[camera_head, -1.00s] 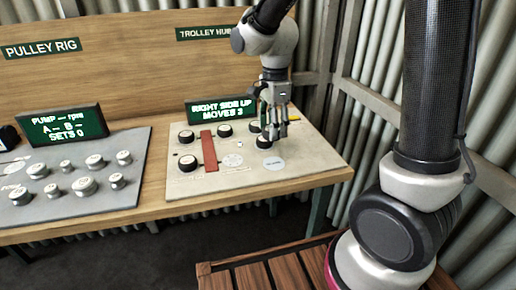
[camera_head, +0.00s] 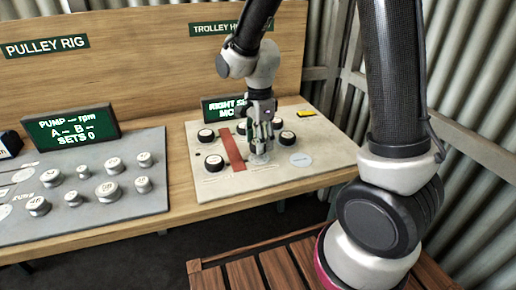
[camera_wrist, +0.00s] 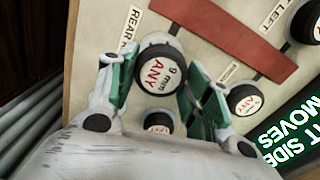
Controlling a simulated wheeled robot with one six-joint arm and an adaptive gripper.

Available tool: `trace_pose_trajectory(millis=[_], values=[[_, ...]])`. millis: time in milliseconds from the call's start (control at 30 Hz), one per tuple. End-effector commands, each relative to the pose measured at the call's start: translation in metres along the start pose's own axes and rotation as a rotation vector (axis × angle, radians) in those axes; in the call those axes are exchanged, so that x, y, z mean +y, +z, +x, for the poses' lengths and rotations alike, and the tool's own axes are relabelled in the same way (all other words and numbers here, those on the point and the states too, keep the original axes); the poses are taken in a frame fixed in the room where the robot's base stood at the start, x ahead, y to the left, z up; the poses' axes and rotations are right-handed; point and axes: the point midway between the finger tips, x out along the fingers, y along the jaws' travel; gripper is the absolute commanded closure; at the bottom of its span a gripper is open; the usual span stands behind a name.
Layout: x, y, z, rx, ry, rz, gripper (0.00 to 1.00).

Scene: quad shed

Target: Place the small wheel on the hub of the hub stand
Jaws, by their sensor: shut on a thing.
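My gripper (camera_head: 262,148) is low over the pale board (camera_head: 327,142), right of the red bar. In the wrist view its green-padded fingers (camera_wrist: 160,76) are shut on a black wheel (camera_wrist: 158,73) with a white face marked "9 mm ANY". In the head view the fingers hide that wheel. Several similar black wheels with white faces stand on the board, one at the front left (camera_head: 214,163) and one right of my gripper (camera_head: 286,138). I cannot make out which part is the hub stand. A printed circle (camera_head: 259,159) lies just below the fingers.
The red bar (camera_head: 232,151) runs across the board. A round pale disc (camera_head: 301,159) lies at its front right. A sign (camera_head: 221,108) stands behind, partly hidden by my arm. The grey pulley panel (camera_head: 130,203) is left, the slatted wooden surface (camera_head: 235,277) in front.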

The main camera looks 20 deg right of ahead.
Motion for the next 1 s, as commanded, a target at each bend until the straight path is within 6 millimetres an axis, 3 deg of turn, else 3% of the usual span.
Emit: trace_pose_trajectory(millis=[200, 567, 600, 700, 1000], values=[[0.001, 0.0, 0.029, 0.001, 0.003, 0.0, 0.75], [0.0, 0.0, 0.033, 0.0, 0.001, 0.0, 0.75], [0.0, 0.0, 0.034, 0.0, 0.001, 0.0, 0.47], [0.0, 0.0, 0.033, 0.0, 0.001, 0.0, 0.29], [0.0, 0.0, 0.033, 0.0, 0.001, 0.0, 0.29]])
